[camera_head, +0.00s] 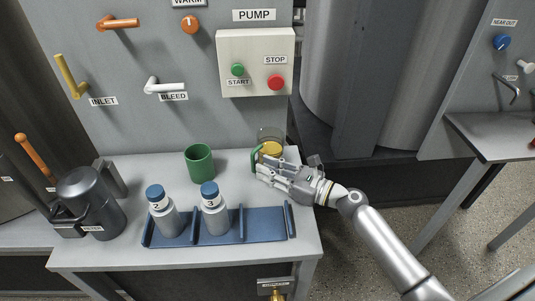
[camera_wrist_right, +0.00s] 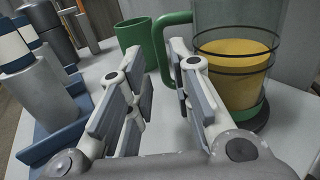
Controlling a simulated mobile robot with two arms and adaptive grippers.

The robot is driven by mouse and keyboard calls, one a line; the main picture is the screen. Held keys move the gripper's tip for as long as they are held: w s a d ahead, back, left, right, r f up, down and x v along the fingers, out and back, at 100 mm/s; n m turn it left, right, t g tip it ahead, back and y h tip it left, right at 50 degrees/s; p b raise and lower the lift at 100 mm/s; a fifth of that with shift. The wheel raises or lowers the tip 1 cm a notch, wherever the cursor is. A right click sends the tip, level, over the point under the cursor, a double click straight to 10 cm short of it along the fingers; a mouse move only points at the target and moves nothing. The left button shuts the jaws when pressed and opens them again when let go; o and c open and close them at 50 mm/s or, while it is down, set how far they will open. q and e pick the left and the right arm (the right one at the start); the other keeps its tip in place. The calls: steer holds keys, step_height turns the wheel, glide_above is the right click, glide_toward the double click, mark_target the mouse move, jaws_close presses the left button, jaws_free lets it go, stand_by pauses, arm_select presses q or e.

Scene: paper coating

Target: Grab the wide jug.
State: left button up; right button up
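The wide jug (camera_head: 271,148) is clear, with yellow contents and a green handle. It stands at the table's back right corner in the head view. The right wrist view shows it large at the right (camera_wrist_right: 238,75), with its handle just beyond the fingertips. My right gripper (camera_head: 261,168) is at the jug's near side. Its fingers are spread apart in the right wrist view (camera_wrist_right: 157,62), with nothing held between them. The right finger hides part of the handle; I cannot tell whether they touch. My left gripper is not in view.
A green cup (camera_head: 199,162) stands left of the jug. Two blue-capped bottles (camera_head: 163,211) (camera_head: 215,208) stand in a blue rack (camera_head: 263,224) in front. A dark grey canister (camera_head: 90,203) is at the left. The pump panel (camera_head: 256,62) rises behind.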

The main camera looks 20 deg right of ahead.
mark_target(254, 169)
steer(key=x, duration=0.3)
steer(key=b+x, duration=0.1)
steer(key=shift+w+f, duration=0.2)
steer(key=shift+f, duration=0.05)
steer(key=shift+w+a, duration=0.25)
steer(key=shift+w, duration=0.1)
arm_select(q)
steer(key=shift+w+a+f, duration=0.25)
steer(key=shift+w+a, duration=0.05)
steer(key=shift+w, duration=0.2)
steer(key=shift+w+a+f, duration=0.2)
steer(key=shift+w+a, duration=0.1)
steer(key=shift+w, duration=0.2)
arm_select(e)
steer(key=shift+s, duration=0.1)
steer(key=c, duration=0.4)
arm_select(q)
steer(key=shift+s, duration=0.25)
arm_select(e)
jaws_close()
